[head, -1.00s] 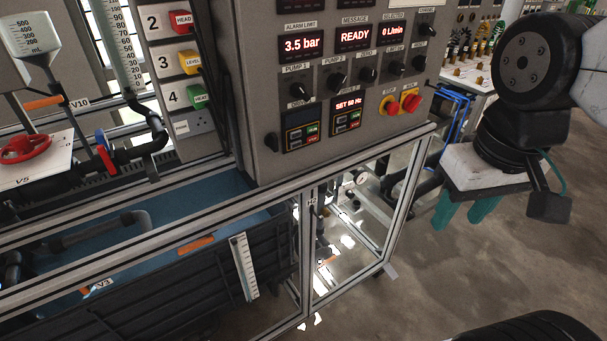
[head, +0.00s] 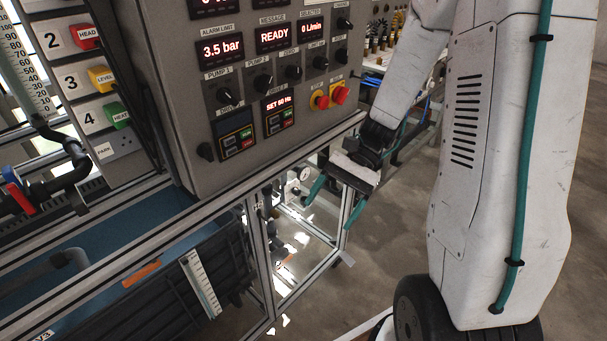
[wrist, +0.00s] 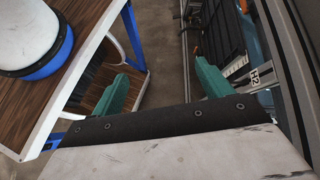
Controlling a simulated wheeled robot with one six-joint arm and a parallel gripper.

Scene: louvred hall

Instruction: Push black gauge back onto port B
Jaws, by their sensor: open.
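My gripper (head: 333,208) is open and empty, with its two teal fingers pointing down in front of the rig's metal frame in the head view. In the wrist view, both fingers (wrist: 163,78) are spread apart with only floor between them. A small round gauge with a white face (head: 304,174) shows inside the frame below the control panel, just behind and above the left finger. I cannot tell whether it is the black gauge. No port B label can be read in either view. The wrist view shows no gauge.
The control panel (head: 182,125) with knobs, displays and red buttons stands above the frame. A blue tank (head: 130,222) and black slatted part lie at left.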

